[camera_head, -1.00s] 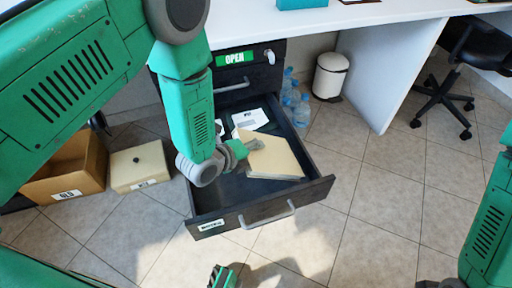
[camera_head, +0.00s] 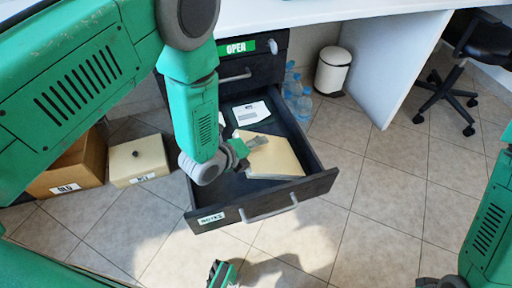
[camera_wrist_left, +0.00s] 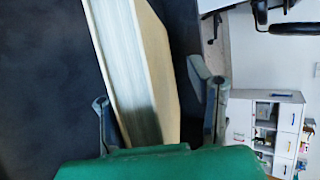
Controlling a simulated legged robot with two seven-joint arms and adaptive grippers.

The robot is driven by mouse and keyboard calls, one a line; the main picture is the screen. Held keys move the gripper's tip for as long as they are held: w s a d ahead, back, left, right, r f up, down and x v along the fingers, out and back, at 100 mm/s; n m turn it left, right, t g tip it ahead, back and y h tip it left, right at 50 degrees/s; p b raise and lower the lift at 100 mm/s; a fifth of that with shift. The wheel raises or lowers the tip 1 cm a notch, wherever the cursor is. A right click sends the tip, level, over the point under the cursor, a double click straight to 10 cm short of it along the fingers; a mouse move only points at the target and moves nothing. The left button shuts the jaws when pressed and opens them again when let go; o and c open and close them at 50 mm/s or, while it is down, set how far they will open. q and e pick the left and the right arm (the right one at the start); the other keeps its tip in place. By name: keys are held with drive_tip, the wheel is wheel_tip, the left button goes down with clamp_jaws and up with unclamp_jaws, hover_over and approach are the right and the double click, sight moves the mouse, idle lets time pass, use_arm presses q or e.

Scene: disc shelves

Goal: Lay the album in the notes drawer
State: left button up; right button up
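The album (camera_head: 272,158) is a cream, thick book inside the open dark drawer (camera_head: 310,188), whose front label reads like NOTES. It lies askew there; the gripper hides its left part. My left gripper (camera_head: 250,144) is at the album's left side, low in the drawer. In the left wrist view the album (camera_wrist_left: 158,60) stands between the two fingers, pages facing the camera's left. The left gripper (camera_wrist_left: 155,98) is open around it, with a dark gap between the cover and the right finger. My right arm shows at the right edge; its gripper does not clearly show.
A white paper or envelope (camera_head: 252,112) lies at the back of the drawer. A closed drawer (camera_head: 237,68) is above. A labelled cardboard box (camera_head: 70,175) and a lidded cream box (camera_head: 138,160) stand left. Bottles (camera_head: 298,100) and a white bin (camera_head: 332,70) are behind right.

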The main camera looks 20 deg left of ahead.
use_arm(q)
drive_tip(key=shift+s+a+r, duration=0.1)
drive_tip(key=shift+s+r, duration=0.1)
drive_tip(key=shift+s, duration=0.1)
drive_tip(key=v, duration=1.1)
drive_tip(key=shift+s, duration=0.1)
idle(0.4)
